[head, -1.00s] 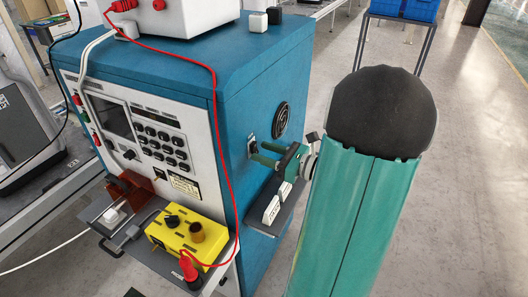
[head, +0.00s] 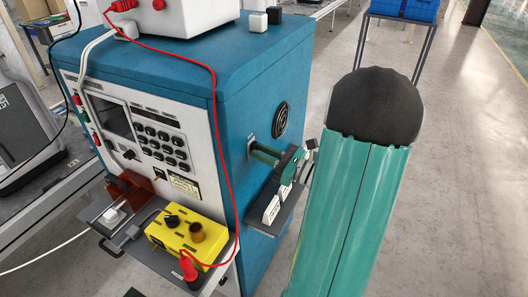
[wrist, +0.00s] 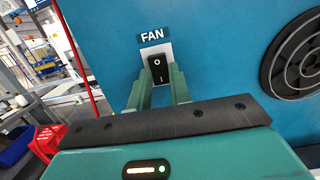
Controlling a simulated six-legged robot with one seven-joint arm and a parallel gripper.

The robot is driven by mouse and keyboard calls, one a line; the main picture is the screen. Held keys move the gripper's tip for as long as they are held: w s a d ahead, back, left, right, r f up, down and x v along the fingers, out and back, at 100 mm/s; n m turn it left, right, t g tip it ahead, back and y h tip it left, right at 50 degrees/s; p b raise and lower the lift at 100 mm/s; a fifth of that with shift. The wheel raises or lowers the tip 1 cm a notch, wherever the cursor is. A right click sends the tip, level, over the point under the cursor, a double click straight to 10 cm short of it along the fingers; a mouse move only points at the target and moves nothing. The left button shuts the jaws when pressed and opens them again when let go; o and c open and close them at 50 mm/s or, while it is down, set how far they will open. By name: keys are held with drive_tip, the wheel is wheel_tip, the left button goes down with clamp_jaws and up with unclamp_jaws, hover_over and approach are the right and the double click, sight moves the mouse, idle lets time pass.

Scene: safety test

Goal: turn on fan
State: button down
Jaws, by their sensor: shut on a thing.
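The fan switch (wrist: 157,65) is a black rocker marked O at the top and I at the bottom, on a light plate under a FAN label (wrist: 151,35). It is on the blue side wall of the cabinet. My gripper (wrist: 158,80) has its two green fingers on either side of the rocker, shut on it. In the head view my gripper (head: 254,150) reaches the side wall and hides most of the switch. I cannot tell which half of the rocker is pressed in. The round black fan grille (wrist: 293,55) is to the right of the switch.
A grey side shelf (head: 284,213) with white blocks (head: 271,209) is just below my gripper. A red cable (head: 217,110) hangs down the cabinet's front corner. A yellow box (head: 187,238) sits on the front shelf. The floor to the right is open.

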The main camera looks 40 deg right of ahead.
drive_tip(key=shift+f+t+y, duration=0.3)
drive_tip(key=shift+t, duration=0.7)
drive_tip(key=c, duration=1.3)
unclamp_jaws()
drive_tip(key=v, duration=1.3)
drive_tip(key=shift+s+f, duration=0.2)
drive_tip(key=shift+s, duration=0.1)
